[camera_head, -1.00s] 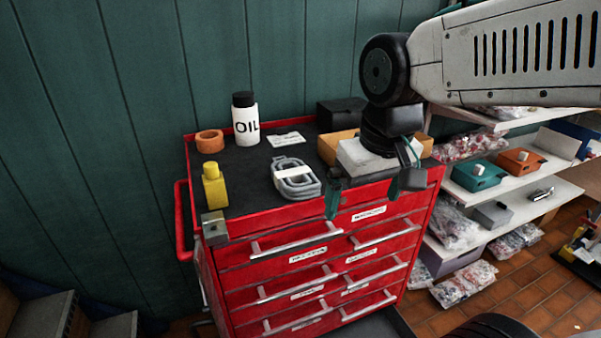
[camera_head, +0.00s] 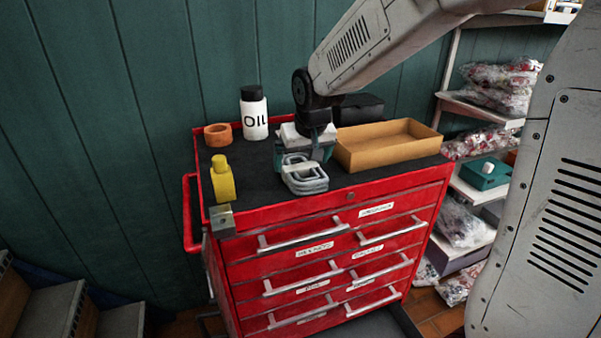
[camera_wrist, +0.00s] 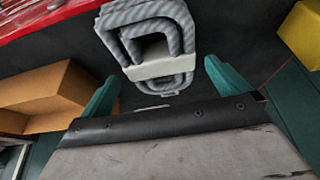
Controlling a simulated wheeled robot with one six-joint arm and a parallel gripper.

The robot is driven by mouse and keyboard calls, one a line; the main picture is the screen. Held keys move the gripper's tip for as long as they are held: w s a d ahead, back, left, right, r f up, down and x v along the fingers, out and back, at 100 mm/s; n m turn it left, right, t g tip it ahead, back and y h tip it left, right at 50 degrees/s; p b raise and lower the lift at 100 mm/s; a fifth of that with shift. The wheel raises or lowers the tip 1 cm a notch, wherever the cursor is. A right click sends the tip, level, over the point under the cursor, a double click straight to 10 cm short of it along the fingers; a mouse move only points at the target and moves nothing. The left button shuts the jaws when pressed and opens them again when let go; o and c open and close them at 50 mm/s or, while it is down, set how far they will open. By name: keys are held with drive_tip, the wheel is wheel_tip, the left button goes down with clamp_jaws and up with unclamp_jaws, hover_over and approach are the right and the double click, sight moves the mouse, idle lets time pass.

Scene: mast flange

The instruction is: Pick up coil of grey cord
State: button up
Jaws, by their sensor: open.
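The coil of grey cord (camera_head: 304,177) lies on the black top of the red tool cabinet, near its front edge. A pale band goes around its middle. In the wrist view the coil (camera_wrist: 150,35) is just ahead of my gripper, in line with the gap between the two green fingers. My gripper (camera_wrist: 165,88) is open and empty, one finger to each side of the coil's near end. In the head view my gripper (camera_head: 305,155) is low behind the coil and partly hidden. I cannot tell its exact height above the top.
A cardboard tray (camera_head: 388,158) is close on the right, with a black box (camera_head: 358,109) behind it. The oil bottle (camera_head: 254,112), orange ring (camera_head: 217,136) and yellow bottle (camera_head: 222,180) stand to the left. A metal block (camera_head: 222,220) is at the front left corner.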

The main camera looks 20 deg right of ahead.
sight(301, 166)
drive_tip(key=x, duration=0.3)
drive_tip(key=shift+f, duration=0.15)
drive_tip(key=c, duration=1)
